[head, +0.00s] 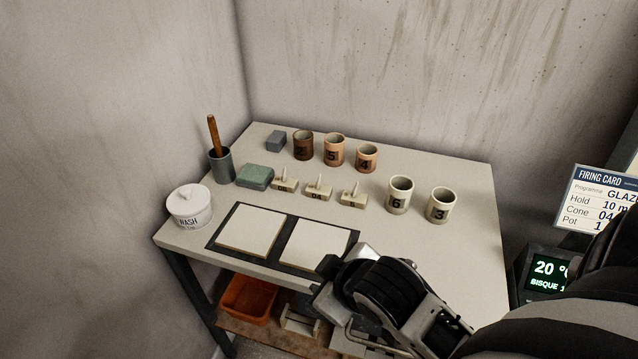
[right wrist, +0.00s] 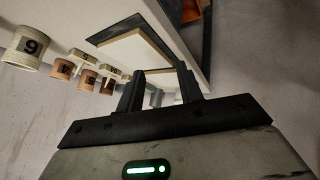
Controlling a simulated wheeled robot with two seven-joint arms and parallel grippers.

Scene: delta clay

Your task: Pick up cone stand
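Three cream cone stands, small blocks each with an upright cone, stand in a row on the table: the left one (head: 284,185), the middle one (head: 318,194), marked 04, and the right one (head: 351,199). They also show small in the right wrist view, left of the fingers; one cone stand (right wrist: 81,54) is nearest the mugs. My right gripper (head: 326,284) is over the table's front edge, in front of the stands and apart from them. Its two fingers (right wrist: 161,88) are apart with nothing between them. My left gripper is not in view.
Two white tiles (head: 249,231) on dark trays lie in front of the stands. Numbered cups, such as cup 6 (head: 399,197), stand behind and to the right. A green sponge-like block (head: 254,177), a WASH pot (head: 189,208) and a firing card (head: 600,200) flank the area.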

